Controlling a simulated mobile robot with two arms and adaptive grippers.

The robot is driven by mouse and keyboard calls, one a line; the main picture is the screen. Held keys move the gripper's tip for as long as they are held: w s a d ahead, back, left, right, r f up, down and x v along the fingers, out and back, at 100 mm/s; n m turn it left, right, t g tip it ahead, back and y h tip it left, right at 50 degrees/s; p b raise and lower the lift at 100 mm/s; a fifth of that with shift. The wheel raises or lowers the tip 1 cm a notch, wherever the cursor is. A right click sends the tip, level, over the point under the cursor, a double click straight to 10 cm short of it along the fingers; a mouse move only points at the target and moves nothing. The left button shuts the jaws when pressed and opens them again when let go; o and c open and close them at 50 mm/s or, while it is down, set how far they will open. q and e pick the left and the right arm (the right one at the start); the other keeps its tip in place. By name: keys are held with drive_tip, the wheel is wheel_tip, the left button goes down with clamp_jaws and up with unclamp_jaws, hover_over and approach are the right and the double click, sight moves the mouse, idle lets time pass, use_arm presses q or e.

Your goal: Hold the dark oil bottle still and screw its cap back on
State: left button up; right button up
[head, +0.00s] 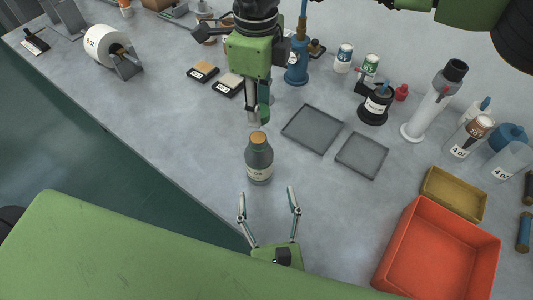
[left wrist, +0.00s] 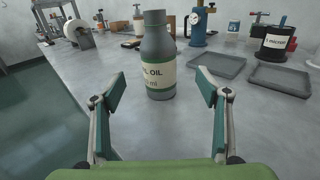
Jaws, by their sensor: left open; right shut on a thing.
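The dark oil bottle (head: 259,167) stands upright on the grey bench, with an amber-brown round top and a pale label. It also shows in the left wrist view (left wrist: 157,50), ahead of the fingers. My left gripper (head: 267,190) is open and empty on the near side of the bottle, its fingers spread wider than the bottle and apart from it. My right gripper (head: 258,115) points down just behind the bottle's top in the head view. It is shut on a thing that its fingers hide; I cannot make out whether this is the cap.
Two grey trays (head: 286,132) (head: 340,160) lie right of the bottle. An orange bin (head: 386,262) and a yellow tray (head: 428,184) stand at the right. A black pot (head: 375,108) and a blue pump (head: 297,70) stand behind. The bench just left of the bottle is clear.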

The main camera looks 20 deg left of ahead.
use_arm(q)
drive_tip(key=shift+s+a+r, duration=0.1)
drive_tip(key=shift+s+a, duration=0.05)
drive_tip(key=shift+s, duration=0.3)
use_arm(e)
drive_tip(key=shift+s+a+r, duration=0.2)
drive_tip(key=shift+s, duration=0.35)
use_arm(q)
drive_tip(key=shift+w+a, duration=0.1)
drive_tip(key=shift+w, duration=0.3)
use_arm(e)
drive_tip(key=shift+w, duration=0.15)
use_arm(q)
drive_tip(key=x, duration=1.1)
drive_tip(key=shift+w, duration=0.3)
use_arm(e)
drive_tip(key=shift+w+d+f, duration=0.1)
use_arm(q)
drive_tip(key=c, duration=1.7)
use_arm(e)
hover_over(258, 138)
drive_tip(key=shift+f, duration=2.5)
drive_tip(key=shift+f, duration=0.1)
drive_tip(key=shift+f, duration=0.8)
drive_tip(key=shift+f, duration=0.55)
